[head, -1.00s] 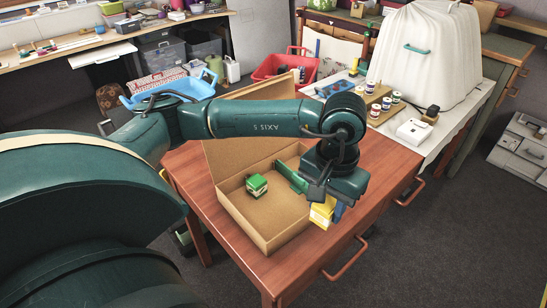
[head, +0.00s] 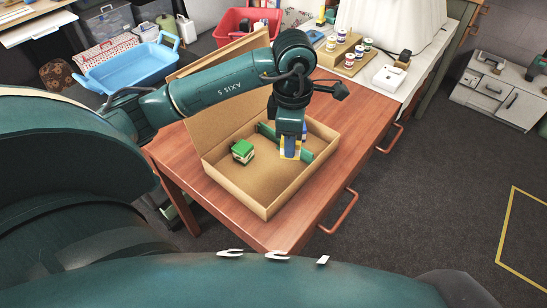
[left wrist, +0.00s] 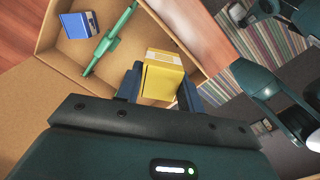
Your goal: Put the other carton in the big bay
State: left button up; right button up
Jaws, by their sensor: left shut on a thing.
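My left gripper (head: 290,138) is shut on a yellow carton (head: 290,152) and holds it over the open cardboard box (head: 236,187), close to the green divider (head: 310,157). In the left wrist view the yellow carton (left wrist: 162,77) is between the fingers, on the near side of the divider (left wrist: 108,42). A green-topped carton (head: 243,151) sits in the bay left of the divider. A blue carton (left wrist: 77,24) lies beyond the divider in the left wrist view. I cannot tell whether the yellow carton touches the box floor.
The box stands on a reddish wooden table (head: 366,109), with its lid (head: 195,105) raised at the back left. A blue basket (head: 130,68) and a red bin (head: 246,20) stand behind. Paint jars stand on the white side table. The table's right part is clear.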

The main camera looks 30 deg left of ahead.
pick_arm(q)
jog(key=n, duration=0.1)
jog(key=a+n, duration=0.1)
jog(key=n, duration=0.3)
jog(key=shift+w+a+f, duration=0.1)
jog(key=shift+a+f, duration=0.15)
jog(key=shift+f, duration=0.1)
jog(key=a+n, duration=0.2)
jog(key=n, duration=0.4)
send_near(278, 165)
jog(key=shift+n, duration=0.4)
jog(key=s+f, duration=0.1)
jog(key=d+f, duration=0.1)
jog(key=f, duration=0.1)
jog(key=s+d+f, duration=0.1)
jog(key=f, duration=0.1)
jog(key=shift+s, duration=0.35)
jog(key=shift+f, duration=0.15)
jog(key=o, duration=1)
